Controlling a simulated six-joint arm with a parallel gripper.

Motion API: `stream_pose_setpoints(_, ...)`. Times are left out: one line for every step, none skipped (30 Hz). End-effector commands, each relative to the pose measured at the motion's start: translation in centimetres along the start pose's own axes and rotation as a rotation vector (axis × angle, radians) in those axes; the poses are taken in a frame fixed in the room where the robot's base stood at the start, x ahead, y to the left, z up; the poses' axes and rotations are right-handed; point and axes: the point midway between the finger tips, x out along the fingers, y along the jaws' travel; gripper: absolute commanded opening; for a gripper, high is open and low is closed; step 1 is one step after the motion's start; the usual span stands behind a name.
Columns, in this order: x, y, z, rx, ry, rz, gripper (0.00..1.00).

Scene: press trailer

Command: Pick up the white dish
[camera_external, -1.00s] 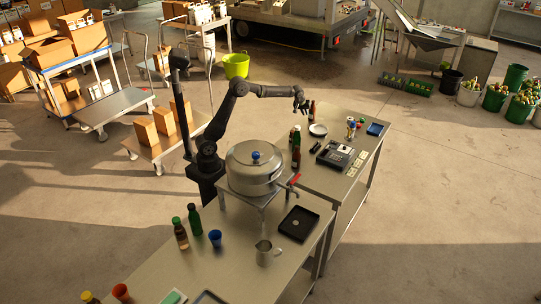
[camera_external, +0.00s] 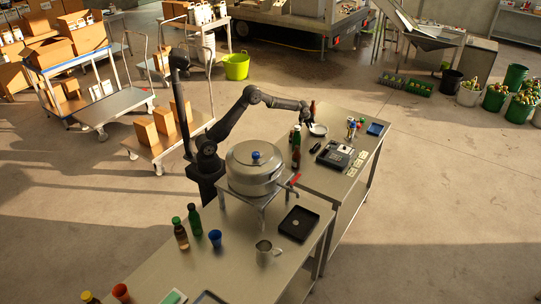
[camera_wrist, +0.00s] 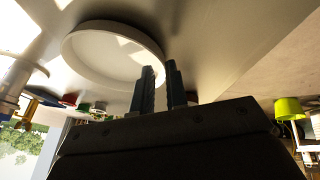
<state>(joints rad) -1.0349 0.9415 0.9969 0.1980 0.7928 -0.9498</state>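The white dish (camera_external: 319,130) lies on the far metal table in the external view. In the wrist view the dish (camera_wrist: 88,35) fills the upper left, its round rim facing the camera. My gripper (camera_external: 309,123) is down at the dish's left side. In the wrist view my gripper (camera_wrist: 160,72) has two dark fingers with a narrow gap between them. The left finger overlaps the inside of the dish and the right finger is just outside its rim. I cannot tell whether either finger touches the rim.
A large metal pot (camera_external: 250,178) stands nearer the camera.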

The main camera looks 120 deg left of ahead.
Motion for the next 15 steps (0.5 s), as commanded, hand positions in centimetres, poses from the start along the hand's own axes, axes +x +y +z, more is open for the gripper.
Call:
stream_pose_setpoints(0.8,0.0,0.0,0.0,-0.001,-0.001,0.13)
stream_pose_setpoints(1.1,0.0,0.0,0.0,0.0,0.0,0.13)
stream_pose_setpoints(1.5,0.0,0.0,0.0,0.0,0.0,0.13)
stream_pose_setpoints(1.7,0.0,0.0,0.0,0.0,0.001,0.13)
stream_pose_setpoints(1.9,0.0,0.0,0.0,0.0,0.001,0.13)
stream_pose_setpoints(2.0,0.0,0.0,0.0,0.0,0.001,0.13)
stream_pose_setpoints(2.0,0.0,0.0,0.0,0.0,0.001,0.13)
stream_pose_setpoints(2.0,0.0,0.0,0.0,0.001,0.001,0.13)
stream_pose_setpoints(2.0,0.0,0.0,0.0,0.001,0.001,0.13)
stream_pose_setpoints(2.0,0.0,0.0,0.0,0.001,0.001,0.13)
stream_pose_setpoints(2.0,0.0,0.0,0.0,0.001,0.001,0.13)
stream_pose_setpoints(2.0,0.0,0.0,0.0,0.0,0.001,0.13)
stream_pose_setpoints(2.0,0.0,0.0,0.0,0.0,0.001,0.12)
stream_pose_setpoints(2.0,0.0,0.0,0.0,0.0,0.001,0.06)
stream_pose_setpoints(2.0,0.0,0.0,0.0,0.0,0.001,0.0)
